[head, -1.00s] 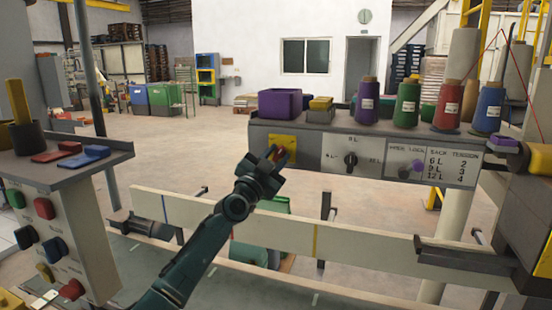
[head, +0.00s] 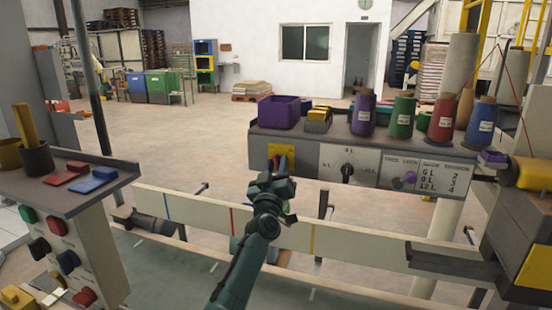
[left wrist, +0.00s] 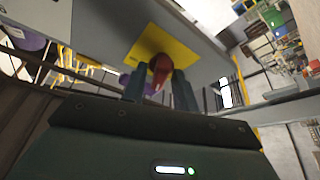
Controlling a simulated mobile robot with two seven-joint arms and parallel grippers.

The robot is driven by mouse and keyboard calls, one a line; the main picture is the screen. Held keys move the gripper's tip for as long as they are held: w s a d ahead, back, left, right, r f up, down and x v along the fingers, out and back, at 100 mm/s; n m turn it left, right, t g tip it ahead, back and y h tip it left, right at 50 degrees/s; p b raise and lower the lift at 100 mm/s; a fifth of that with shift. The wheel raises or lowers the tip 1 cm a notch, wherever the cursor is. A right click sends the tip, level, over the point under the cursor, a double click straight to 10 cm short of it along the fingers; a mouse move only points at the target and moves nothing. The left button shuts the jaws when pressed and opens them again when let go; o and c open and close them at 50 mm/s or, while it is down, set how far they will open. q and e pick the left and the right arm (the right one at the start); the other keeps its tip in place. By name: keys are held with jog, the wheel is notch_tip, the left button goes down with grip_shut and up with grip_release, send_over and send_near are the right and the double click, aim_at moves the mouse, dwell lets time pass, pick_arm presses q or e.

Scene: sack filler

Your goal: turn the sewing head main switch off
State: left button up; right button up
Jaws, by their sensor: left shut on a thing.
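The main switch is a red handle (head: 277,161) on a yellow plate (head: 289,152) at the left end of the grey control panel (head: 310,150). In the left wrist view the red handle (left wrist: 160,68) stands between the two fingers, in front of the yellow plate (left wrist: 182,50). My left gripper (head: 273,175) is shut on the handle, coming from below and in front. It covers part of the handle and plate in the head view, so I cannot tell the exact switch setting. My right gripper is not in view.
A purple bin (head: 279,112) and several thread cones stand on top. A long pale rail (head: 350,245) runs below. A console (head: 70,235) with coloured buttons stands left.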

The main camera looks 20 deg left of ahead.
pick_arm(q)
jog(key=shift+d+n+g+y+p, duration=0.1)
jog(key=shift+n+g+y+p, duration=0.55)
jog(key=shift+n, duration=0.9)
jog(key=shift+n+g+y+p, duration=0.15)
jog(key=shift+n+y+p, duration=0.3)
jog(key=shift+n+p, duration=0.8)
jog(key=shift+n+b, duration=0.3)
jog(key=o, duration=0.7)
jog(key=shift+c, duration=0.2)
jog(key=shift+s, duration=0.1)
